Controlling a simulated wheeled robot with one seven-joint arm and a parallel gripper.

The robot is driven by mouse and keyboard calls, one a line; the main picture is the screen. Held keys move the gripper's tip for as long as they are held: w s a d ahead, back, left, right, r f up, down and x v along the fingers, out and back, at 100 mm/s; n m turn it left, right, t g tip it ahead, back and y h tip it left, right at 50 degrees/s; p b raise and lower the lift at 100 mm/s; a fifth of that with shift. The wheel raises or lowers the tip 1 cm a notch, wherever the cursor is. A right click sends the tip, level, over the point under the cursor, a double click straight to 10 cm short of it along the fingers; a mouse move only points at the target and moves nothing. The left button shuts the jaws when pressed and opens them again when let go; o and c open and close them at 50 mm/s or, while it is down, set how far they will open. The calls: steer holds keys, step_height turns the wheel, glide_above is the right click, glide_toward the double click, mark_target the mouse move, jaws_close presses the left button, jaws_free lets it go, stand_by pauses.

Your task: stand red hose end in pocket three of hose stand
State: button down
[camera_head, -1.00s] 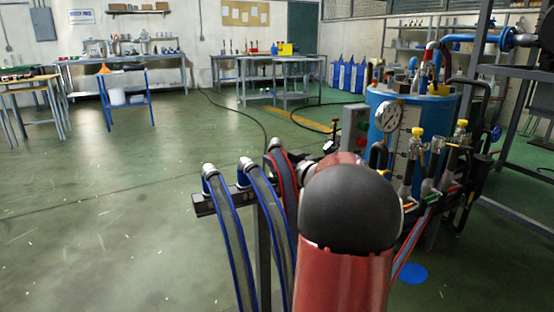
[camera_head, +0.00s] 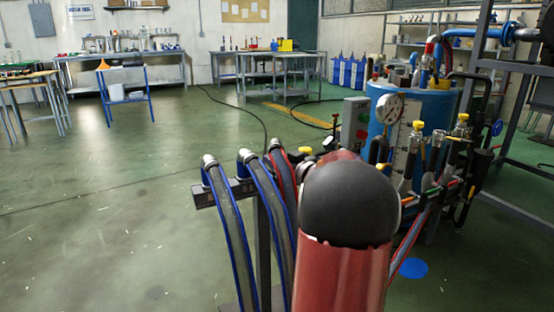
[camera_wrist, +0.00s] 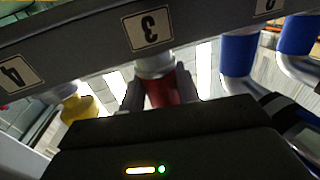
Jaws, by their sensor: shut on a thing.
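The hose stand's bar (camera_head: 206,194) is left of my arm in the head view. In the wrist view the bar (camera_wrist: 92,50) crosses the top, with upside-down labels 4, 3 and part of another. My gripper (camera_wrist: 160,92) is shut on the red hose end (camera_wrist: 178,90), just below label 3 in the picture. The silver collar (camera_wrist: 155,64) of that end meets the bar's edge in the picture; its seating depth is hidden. In the head view a red-striped hose (camera_head: 287,182) rises at the bar's right part. My arm hides the gripper there.
Two blue-striped hoses (camera_head: 228,225) hang from the bar; blue hose ends (camera_wrist: 238,55) show in the wrist view. A blue drum (camera_head: 432,105) with a gauge (camera_head: 389,108) and yellow-capped valves (camera_head: 413,125) stands close right of my arm. Left floor is clear.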

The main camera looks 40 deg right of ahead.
steer(key=shift+f+b, duration=0.4)
steer(key=shift+f, duration=0.25)
steer(key=c, duration=0.9)
jaws_free()
steer(key=s, duration=0.7)
steer(key=shift+s+p, duration=0.3)
steer(key=shift+s, duration=0.1)
